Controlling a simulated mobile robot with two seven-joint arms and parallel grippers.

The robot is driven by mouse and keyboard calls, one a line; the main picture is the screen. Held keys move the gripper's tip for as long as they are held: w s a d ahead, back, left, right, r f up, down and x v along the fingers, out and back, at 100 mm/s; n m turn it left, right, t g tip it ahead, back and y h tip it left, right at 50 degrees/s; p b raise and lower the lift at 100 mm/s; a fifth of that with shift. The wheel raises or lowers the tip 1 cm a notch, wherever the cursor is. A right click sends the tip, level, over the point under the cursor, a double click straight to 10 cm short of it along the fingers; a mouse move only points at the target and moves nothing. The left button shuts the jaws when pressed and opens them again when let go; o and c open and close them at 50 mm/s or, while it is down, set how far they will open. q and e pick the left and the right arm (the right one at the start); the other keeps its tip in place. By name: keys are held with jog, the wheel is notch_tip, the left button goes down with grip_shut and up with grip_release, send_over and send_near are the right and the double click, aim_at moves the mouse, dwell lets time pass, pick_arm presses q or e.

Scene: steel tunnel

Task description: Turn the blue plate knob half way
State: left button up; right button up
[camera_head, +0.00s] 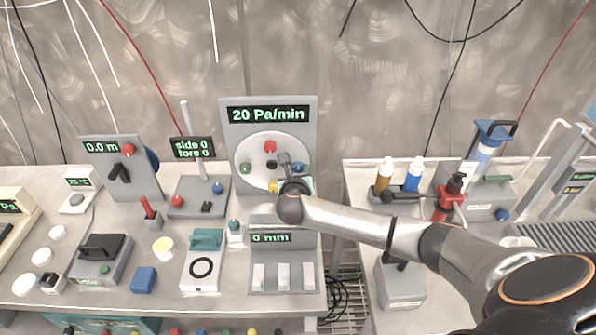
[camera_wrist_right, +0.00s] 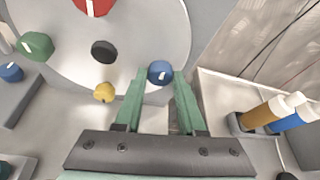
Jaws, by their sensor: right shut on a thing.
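The blue plate knob (camera_head: 298,168) sits at the right edge of a round white plate (camera_head: 254,152) on an upright grey panel whose display reads 20 Pa/min. My right gripper (camera_head: 291,166) reaches it from the right. In the right wrist view the blue knob (camera_wrist_right: 160,72) lies between the green fingertips, which are shut on it. A short white mark shows on its face. The plate also carries a red knob (camera_head: 270,147), a green knob (camera_head: 246,168), a yellow knob (camera_head: 273,187) and a black centre hub (camera_head: 271,169). My left gripper is out of view.
A 0 mm box (camera_head: 284,270) stands below the panel. A side/fore joystick unit (camera_head: 198,192) is to its left. A gap separates this bench from the right one, which holds brown and blue bottles (camera_head: 413,176) and a red-black bottle (camera_head: 449,196).

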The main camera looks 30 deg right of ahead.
grip_shut()
jog(key=shift+d+m+y+p, duration=0.1)
jog(key=shift+m+y+p, duration=0.35)
jog(key=shift+m, duration=0.35)
jog(key=shift+s+d+m+t+y, duration=0.1)
jog(key=shift+m+t+y, duration=0.85)
jog(key=shift+m, duration=0.55)
jog(key=o, duration=0.8)
grip_release()
jog(key=shift+c, duration=0.2)
